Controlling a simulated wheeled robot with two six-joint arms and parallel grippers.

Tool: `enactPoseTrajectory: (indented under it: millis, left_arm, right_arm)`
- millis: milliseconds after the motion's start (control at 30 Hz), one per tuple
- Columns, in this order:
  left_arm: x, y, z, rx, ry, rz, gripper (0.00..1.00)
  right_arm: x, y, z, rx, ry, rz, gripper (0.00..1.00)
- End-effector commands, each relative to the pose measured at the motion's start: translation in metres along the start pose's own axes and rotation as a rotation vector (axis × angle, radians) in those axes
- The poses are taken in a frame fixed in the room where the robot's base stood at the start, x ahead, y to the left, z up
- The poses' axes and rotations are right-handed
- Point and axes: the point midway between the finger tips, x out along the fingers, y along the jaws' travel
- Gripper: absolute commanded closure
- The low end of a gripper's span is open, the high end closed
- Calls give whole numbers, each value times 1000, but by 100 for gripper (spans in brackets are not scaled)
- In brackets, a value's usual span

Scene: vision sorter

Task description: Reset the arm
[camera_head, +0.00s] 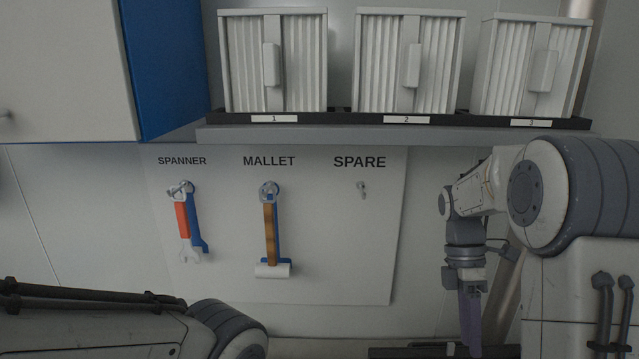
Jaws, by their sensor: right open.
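My right arm comes in from the right, bent, with its gripper (470,318) pointing down in front of the wall at the lower right. The gripper is open and I see nothing between its fingers. It is to the right of the tool board (345,260) and apart from it. My left arm shows only as a link at the lower left, and its gripper is out of view. On the board a spanner (184,222) with a red handle hangs under the SPANNER label. A mallet (269,232) with a wooden handle hangs head down under the MALLET label.
The hook (362,188) under SPARE is empty. Above the board, a grey shelf (390,134) holds three ribbed white boxes (300,70) labelled 1 to 3. A white and blue cabinet (170,65) is at the upper left. A dark ledge (405,352) lies below the right gripper.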

Motion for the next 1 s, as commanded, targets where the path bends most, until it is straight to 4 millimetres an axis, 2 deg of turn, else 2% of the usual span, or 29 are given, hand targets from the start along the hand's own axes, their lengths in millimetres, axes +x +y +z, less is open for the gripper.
enactPoseTrajectory:
  millis: [33, 200, 300, 433, 533, 700, 833, 1000]
  left_arm:
    - [8, -1, 0, 0, 0, 0, 50]
    - [22, -2, 1, -1, 0, 0, 50]
    - [30, -2, 2, -1, 0, 0, 50]
    - [39, -3, 2, -1, 0, 0, 50]
    - [45, -3, 2, -1, 0, 0, 50]
    - [52, -4, 3, -2, 0, 0, 50]
    - [53, -4, 3, -2, 0, 0, 50]
    - [52, -4, 3, -2, 0, 0, 50]
  right_arm:
    - [5, -7, -29, 32, -16, 48, 55]
    - [24, -39, -106, 210, 6, 200, 55]
    - [42, -64, -142, 312, 55, 274, 55]
    - [71, -99, -179, 440, 148, 340, 55]
    - [94, -124, -196, 530, 225, 362, 55]
    - [122, -152, -209, 639, 325, 361, 55]
    - [131, -160, -212, 681, 360, 354, 55]
    - [132, -161, -212, 692, 364, 351, 55]
